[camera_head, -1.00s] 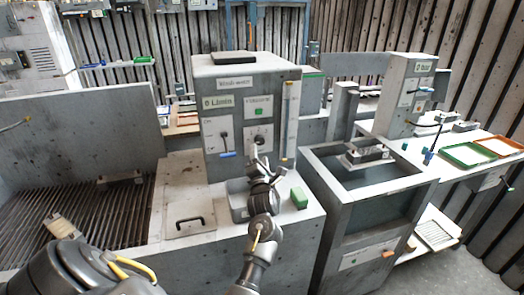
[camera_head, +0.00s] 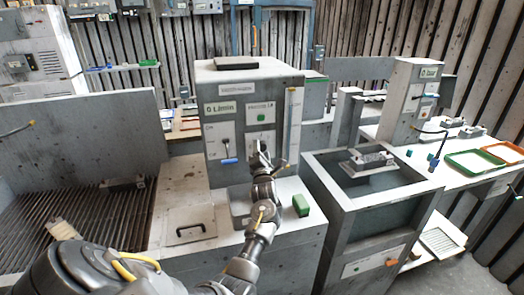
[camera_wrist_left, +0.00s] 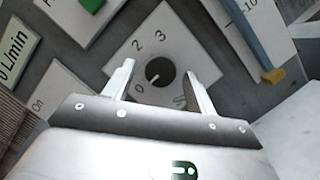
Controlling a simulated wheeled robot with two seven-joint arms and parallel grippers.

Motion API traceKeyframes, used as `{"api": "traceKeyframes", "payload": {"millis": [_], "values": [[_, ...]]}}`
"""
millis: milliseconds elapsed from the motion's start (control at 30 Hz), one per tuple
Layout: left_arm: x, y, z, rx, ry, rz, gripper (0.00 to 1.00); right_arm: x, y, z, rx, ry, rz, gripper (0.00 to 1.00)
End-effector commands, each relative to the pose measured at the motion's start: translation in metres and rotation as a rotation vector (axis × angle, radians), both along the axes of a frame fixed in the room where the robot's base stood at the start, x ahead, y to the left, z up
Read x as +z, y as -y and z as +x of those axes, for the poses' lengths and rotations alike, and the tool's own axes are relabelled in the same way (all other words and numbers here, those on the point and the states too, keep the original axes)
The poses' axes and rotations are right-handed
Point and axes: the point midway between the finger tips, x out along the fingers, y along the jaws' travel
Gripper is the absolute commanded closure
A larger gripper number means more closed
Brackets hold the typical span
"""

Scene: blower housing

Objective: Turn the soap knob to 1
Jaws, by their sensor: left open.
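The soap knob (camera_wrist_left: 160,72) is a round dark knob on a light plate in the left wrist view. Its white mark points down-left, toward the 0. The 2 and 3 show above it; I cannot see a 1, and the lower label is partly covered. My left gripper (camera_wrist_left: 158,74) is open, its two fingers on either side of the knob; I cannot tell whether they touch it. In the head view my left gripper (camera_head: 263,152) is at the front panel of the grey cabinet (camera_head: 215,90) and largely hides the knob.
A lever switch with a blue handle (camera_head: 229,161) is left of the knob, and a green button (camera_head: 261,117) is above it. A vertical gauge (camera_head: 293,125) runs along the panel's right edge.

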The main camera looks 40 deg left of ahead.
Motion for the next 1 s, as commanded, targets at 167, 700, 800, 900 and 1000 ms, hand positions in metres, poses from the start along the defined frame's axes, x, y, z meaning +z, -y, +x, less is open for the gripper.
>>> {"api": "traceKeyframes", "payload": {"millis": [167,700,800,900,1000], "values": [[0.0003,-0.0002,0.0012,-0.001,0.000,0.000,0.44,0.0000,0.0016,-0.0003,0.001,-0.001,-0.002,0.64],[0.0004,0.0004,0.0011,-0.001,-0.003,0.003,0.88,0.0005,0.0020,-0.0003,0.000,-0.002,-0.002,0.64],[0.0010,0.0002,0.0009,-0.001,-0.017,0.013,0.88,0.0020,0.0021,-0.0003,0.000,-0.002,-0.002,0.64],[0.0016,0.0003,0.0008,-0.001,-0.047,0.034,0.88,0.0047,0.0021,-0.0003,0.000,-0.002,-0.002,0.64],[0.0025,0.0002,0.0004,-0.002,-0.093,0.065,0.88,0.0087,0.0021,-0.0003,0.000,-0.002,-0.002,0.64]]}}
